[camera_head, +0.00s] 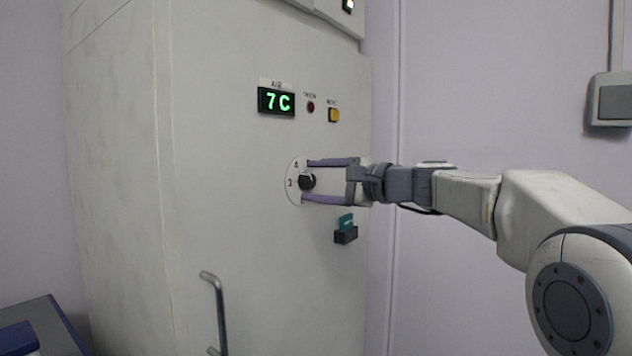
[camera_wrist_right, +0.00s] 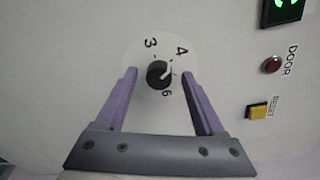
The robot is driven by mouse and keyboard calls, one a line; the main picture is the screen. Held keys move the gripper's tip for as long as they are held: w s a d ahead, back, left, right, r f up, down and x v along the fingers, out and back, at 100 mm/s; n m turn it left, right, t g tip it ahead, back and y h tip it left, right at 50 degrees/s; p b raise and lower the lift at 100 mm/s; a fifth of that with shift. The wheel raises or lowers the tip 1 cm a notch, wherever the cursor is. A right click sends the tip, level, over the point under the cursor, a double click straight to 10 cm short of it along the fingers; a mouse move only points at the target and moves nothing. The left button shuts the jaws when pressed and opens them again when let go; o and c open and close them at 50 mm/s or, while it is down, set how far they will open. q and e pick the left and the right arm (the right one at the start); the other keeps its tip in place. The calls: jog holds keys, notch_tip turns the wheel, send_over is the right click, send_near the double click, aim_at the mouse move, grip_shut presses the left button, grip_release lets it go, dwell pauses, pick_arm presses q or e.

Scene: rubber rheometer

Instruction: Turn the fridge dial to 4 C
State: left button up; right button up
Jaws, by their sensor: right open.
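The fridge dial is a black knob (camera_head: 307,181) on a round white plate (camera_head: 291,187) on the fridge front. The numbers 3 and 4 show on the plate in the head view. In the right wrist view the knob (camera_wrist_right: 159,75) has a light pointer mark toward its upper right, between 4 and 6. A display (camera_head: 276,101) reads 7 C in green. My right gripper (camera_head: 305,181) is open, with one purple finger above the knob and one below. In the wrist view, gaps show between the fingers (camera_wrist_right: 159,78) and the knob. My left gripper is not in view.
A dark red door light (camera_head: 310,107) and a yellow reset button (camera_head: 333,115) sit above the dial. A teal key-like part in a dark holder (camera_head: 346,234) is below my right gripper. A metal handle (camera_head: 218,310) sticks out lower left.

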jog(key=v, duration=1)
jog(key=shift+d, duration=0.15)
jog(key=shift+r, duration=0.1)
